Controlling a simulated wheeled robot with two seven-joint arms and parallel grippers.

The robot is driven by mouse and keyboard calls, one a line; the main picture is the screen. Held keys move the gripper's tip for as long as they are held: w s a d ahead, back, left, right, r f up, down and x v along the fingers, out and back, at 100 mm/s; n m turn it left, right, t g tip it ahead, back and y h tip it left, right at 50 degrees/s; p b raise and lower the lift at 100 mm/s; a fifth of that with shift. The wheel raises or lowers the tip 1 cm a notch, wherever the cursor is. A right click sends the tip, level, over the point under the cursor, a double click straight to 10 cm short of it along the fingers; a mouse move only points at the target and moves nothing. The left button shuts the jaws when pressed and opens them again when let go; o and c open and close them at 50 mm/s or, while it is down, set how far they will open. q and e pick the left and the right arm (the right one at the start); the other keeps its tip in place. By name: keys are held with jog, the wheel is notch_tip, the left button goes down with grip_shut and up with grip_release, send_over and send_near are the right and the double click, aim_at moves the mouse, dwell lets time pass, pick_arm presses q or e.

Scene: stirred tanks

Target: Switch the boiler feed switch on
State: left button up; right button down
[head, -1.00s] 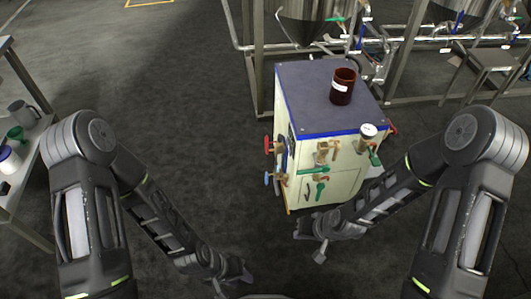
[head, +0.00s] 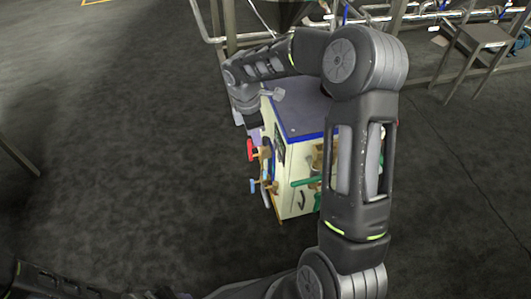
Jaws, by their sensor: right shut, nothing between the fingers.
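The white cabinet with blue edging (head: 300,122) stands at centre. A dark panel (head: 279,147) shows on its left face, small and partly shaded. I cannot make out the boiler feed switch or its position. My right arm reaches across the cabinet, and my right gripper (head: 254,128) points down at the upper left side of the cabinet. It is shut and empty, close above the red-handled valve; I cannot tell whether it touches the cabinet. My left gripper (head: 172,294) barely shows at the bottom edge, and its jaws are unclear.
A red valve handle (head: 251,150) and a blue valve handle (head: 254,186) stick out left of the cabinet. Pipework and a metal stand (head: 475,47) are behind.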

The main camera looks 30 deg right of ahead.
aim_at(279, 157)
jog(key=shift+f, duration=0.2)
jog(key=s+d+f+b, duration=0.1)
jog(key=d+f+b, duration=0.2)
jog(key=f, duration=0.7)
jog(key=shift+s+d, duration=0.35)
jog(key=shift+d, duration=0.6)
jog(key=shift+f, duration=0.1)
jog(key=shift+s+d+f, duration=0.1)
jog(key=shift+d, duration=0.1)
